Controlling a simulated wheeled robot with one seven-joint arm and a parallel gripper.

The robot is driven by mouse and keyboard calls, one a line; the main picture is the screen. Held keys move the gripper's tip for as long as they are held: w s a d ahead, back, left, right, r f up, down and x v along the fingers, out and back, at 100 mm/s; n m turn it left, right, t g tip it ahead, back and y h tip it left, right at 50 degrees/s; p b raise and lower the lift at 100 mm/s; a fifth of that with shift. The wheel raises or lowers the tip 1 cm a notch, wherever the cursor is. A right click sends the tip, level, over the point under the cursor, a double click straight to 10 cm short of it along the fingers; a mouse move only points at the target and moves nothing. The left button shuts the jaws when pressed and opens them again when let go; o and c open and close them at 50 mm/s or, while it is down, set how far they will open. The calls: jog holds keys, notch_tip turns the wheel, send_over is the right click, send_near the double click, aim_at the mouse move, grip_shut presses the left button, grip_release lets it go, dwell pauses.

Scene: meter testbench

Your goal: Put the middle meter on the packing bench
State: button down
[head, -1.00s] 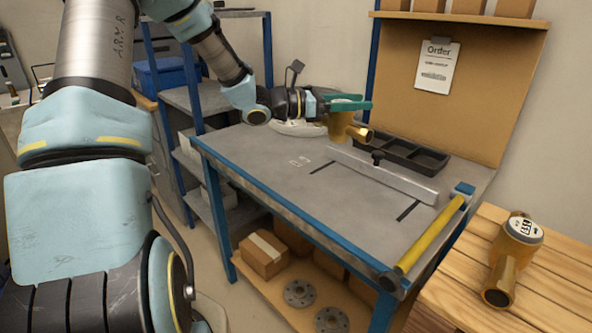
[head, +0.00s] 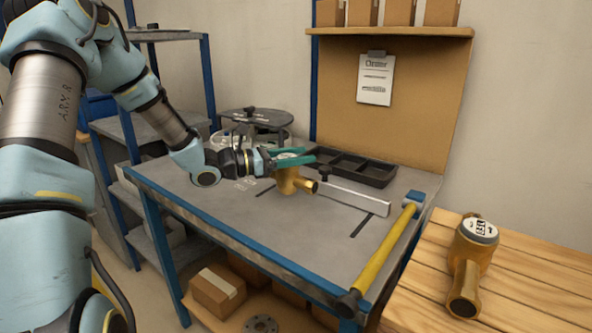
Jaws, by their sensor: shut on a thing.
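My gripper (head: 297,160), with teal fingers, is shut on a brass meter (head: 288,183) with a pale top. The meter is upright over the grey bench (head: 245,222), at the left end of a metal bar, with its brass pipe end pointing right. It is low over the bench top; I cannot tell whether it touches. The fingers hide part of its top. A second brass meter (head: 468,272) with a white display face stands on a slatted wooden surface (head: 430,265) at the lower right.
The metal bar (head: 350,197) lies close to the right of the held meter. A black divided tray (head: 350,167) lies behind. A yellow roller (head: 385,250) runs along the bench's right edge. A round dark apparatus (head: 256,118) stands at the back left. The bench front is clear.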

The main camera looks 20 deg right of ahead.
aim_at(297, 170)
jog(key=shift+f, duration=1.85)
jog(key=shift+f, duration=0.1)
jog(key=shift+c, duration=0.4)
grip_release()
jog(key=shift+a, duration=0.35)
jog(key=a, duration=0.3)
jog(key=a+b, duration=0.1)
jog(key=a, duration=0.3)
jog(key=w+a+b, duration=0.1)
jog(key=a, duration=0.3)
jog(key=shift+a, duration=0.15)
